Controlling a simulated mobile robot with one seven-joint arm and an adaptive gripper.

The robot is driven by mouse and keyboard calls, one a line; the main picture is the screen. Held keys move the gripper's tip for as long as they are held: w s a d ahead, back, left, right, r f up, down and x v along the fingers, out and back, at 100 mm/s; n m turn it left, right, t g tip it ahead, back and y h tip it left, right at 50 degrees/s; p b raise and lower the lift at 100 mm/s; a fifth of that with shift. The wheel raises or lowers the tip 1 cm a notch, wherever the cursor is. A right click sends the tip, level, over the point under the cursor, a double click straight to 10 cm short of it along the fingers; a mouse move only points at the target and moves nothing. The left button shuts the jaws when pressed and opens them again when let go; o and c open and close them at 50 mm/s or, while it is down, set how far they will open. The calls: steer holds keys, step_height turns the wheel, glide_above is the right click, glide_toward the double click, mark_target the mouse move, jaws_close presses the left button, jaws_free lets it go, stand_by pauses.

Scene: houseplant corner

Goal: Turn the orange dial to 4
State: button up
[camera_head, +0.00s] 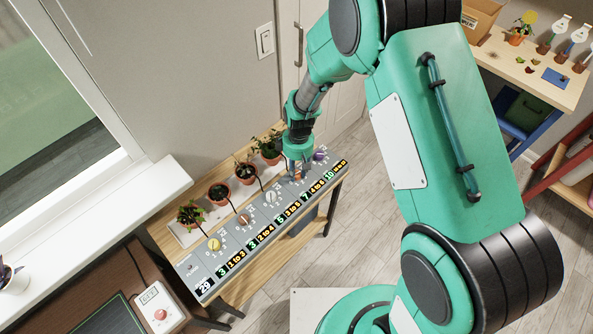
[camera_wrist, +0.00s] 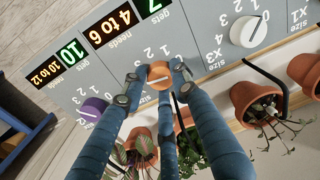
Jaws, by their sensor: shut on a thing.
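The orange dial (camera_wrist: 158,76) sits on a grey panel and has a white line across its face. In the head view my gripper (camera_head: 297,164) reaches down onto the panel, and the orange dial (camera_head: 297,174) is mostly covered.
A purple dial (camera_wrist: 92,109) and a white dial (camera_wrist: 248,31) flank the orange one. A yellow dial (camera_head: 214,244) and a brownish dial (camera_head: 244,219) are further left. Potted plants (camera_head: 245,172) stand behind the panel, close to my fingers. Number displays (camera_head: 258,243) line its front edge.

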mark_target(298, 172)
steer(key=shift+s+d+f, duration=0.1)
steer(key=shift+s, duration=0.1)
steer(key=o, duration=1.1)
steer(key=shift+o, duration=0.2)
steer(key=shift+w, duration=0.1)
steer(key=shift+r, duration=0.2)
steer(key=shift+w+r, duration=0.1)
steer(key=shift+r, duration=0.15)
step_height(298, 172, up, 11)
steer(key=shift+w+d, duration=0.15)
steer(key=shift+w, duration=0.1)
steer(key=shift+r, duration=0.15)
